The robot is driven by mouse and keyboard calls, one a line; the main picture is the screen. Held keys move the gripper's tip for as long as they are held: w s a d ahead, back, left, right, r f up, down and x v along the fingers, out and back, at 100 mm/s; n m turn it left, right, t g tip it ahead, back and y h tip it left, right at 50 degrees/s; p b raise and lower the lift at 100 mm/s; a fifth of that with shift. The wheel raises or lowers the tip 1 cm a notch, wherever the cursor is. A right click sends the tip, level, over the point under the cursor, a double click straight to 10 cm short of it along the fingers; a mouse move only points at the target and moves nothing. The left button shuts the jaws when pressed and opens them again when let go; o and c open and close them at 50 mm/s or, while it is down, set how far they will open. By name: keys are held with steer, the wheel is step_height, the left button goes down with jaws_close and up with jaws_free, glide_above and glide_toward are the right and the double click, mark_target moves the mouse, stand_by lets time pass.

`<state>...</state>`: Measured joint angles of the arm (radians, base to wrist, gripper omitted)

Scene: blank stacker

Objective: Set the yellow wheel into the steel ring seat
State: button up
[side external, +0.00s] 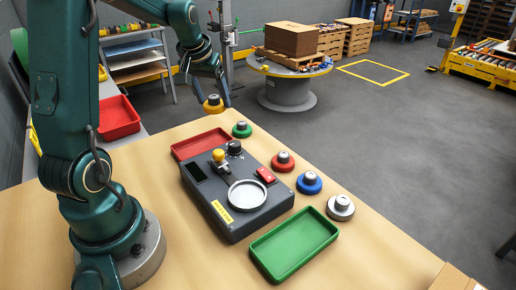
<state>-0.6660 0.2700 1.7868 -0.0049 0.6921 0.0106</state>
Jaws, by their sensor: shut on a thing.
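My gripper (215,92) points down above the far part of the wooden bench and is shut on the yellow wheel (213,106). The wheel has a pale hub and is held in the air, apart from the bench. The steel ring seat (247,194) is a round, bright metal ring on top of the dark grey box (258,222), nearer the camera and to the right of my gripper. No part lies in the ring. The fingertips are small here and partly merge with the wheel's hub.
Green (242,130), red (283,161), blue (309,183) and grey (340,207) wheels stand in a row right of the box. A red tray (201,143) lies behind it, a green tray (294,245) in front.

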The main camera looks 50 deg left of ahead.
steer(key=shift+s+d+f, duration=0.2)
steer(key=shift+s, duration=0.05)
steer(key=shift+n, duration=0.5)
steer(key=s+d, duration=0.1)
steer(key=d, duration=0.1)
steer(key=s+d+r, duration=0.1)
steer(key=s+d, duration=0.1)
steer(key=shift+s, duration=0.3)
steer(key=s+d+r+m, duration=0.1)
steer(key=s+d+r, duration=0.45)
steer(key=d, duration=0.25)
glide_above(249, 192)
steer(key=s+d, duration=0.1)
steer(key=s, duration=0.1)
steer(key=f, duration=0.7)
steer(key=shift+w+f, duration=0.15)
steer(key=shift+w, duration=0.1)
steer(key=shift+f, duration=2)
steer(key=shift+f, duration=0.2)
